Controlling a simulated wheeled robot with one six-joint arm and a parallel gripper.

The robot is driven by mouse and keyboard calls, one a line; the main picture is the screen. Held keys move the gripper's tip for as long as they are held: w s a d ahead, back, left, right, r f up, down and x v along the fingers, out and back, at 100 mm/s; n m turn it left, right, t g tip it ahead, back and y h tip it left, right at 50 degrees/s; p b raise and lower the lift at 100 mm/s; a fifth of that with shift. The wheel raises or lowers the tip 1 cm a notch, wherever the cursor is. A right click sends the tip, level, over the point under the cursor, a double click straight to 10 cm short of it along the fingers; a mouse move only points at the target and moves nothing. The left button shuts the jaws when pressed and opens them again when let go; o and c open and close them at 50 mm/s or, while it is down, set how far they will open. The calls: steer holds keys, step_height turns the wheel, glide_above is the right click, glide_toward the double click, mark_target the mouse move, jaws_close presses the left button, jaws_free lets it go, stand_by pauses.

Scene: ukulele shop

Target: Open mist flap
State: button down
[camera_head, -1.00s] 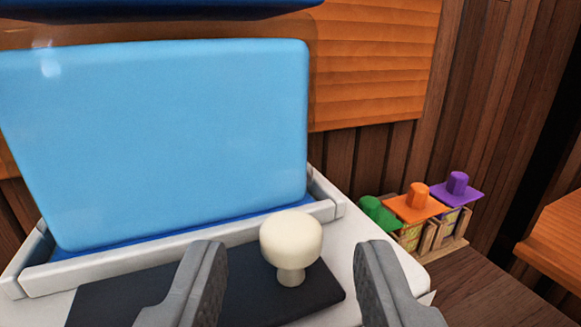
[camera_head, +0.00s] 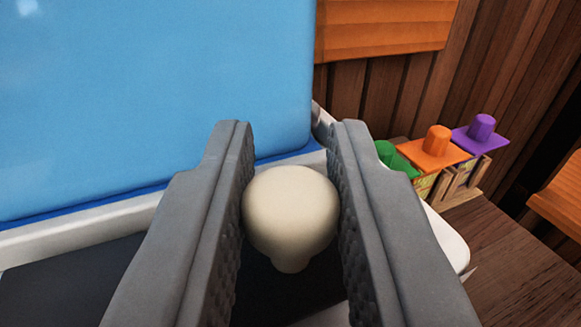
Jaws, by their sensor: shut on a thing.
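A cream, mushroom-shaped knob (camera_head: 291,215) stands on a dark flat panel (camera_head: 75,272), which I take to be the mist flap. The panel lies in front of a large light-blue block (camera_head: 150,100) set in a white frame (camera_head: 85,228). My gripper (camera_head: 291,160) is shut on the knob, with one grey finger on each side of its round head. The fingers hide much of the panel, and the knob's head hides most of its stem.
To the right, small crates with green (camera_head: 395,158), orange (camera_head: 436,148) and purple (camera_head: 480,132) lids stand on a brown wooden surface (camera_head: 510,240). A wooden ledge (camera_head: 560,205) is at the far right. A plank wall stands behind.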

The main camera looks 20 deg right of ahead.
steer(key=shift+r, duration=0.1)
steer(key=r+n, duration=0.1)
steer(key=a+r+n+t, duration=0.1)
steer(key=r+n, duration=0.1)
steer(key=n, duration=0.1)
steer(key=shift+a+t, duration=0.3)
steer(key=a+n, duration=0.1)
steer(key=r+n+t, duration=0.1)
steer(key=n, duration=0.1)
steer(key=a+r+n, duration=0.1)
steer(key=n, duration=0.1)
steer(key=shift+a+r+t+y, duration=0.1)
steer(key=shift+a+t+y, duration=0.2)
steer(key=shift+a+t, duration=0.1)
steer(key=a+n+y, duration=0.1)
steer(key=n, duration=0.1)
steer(key=a+n+t+y, duration=0.1)
steer(key=n, duration=0.1)
steer(key=a+r+n, duration=0.1)
steer(key=n, duration=0.1)
steer(key=shift+a+t+y, duration=0.2)
steer(key=shift+t+y, duration=0.2)
steer(key=shift+a+n+t+y, duration=0.15)
steer(key=shift+a+n+y, duration=0.55)
steer(key=shift+n, duration=0.75)
steer(key=shift+a+n+t+y, duration=0.15)
steer(key=shift+a+n+y, duration=0.55)
steer(key=shift+n, duration=0.75)
steer(key=shift+a, duration=0.15)
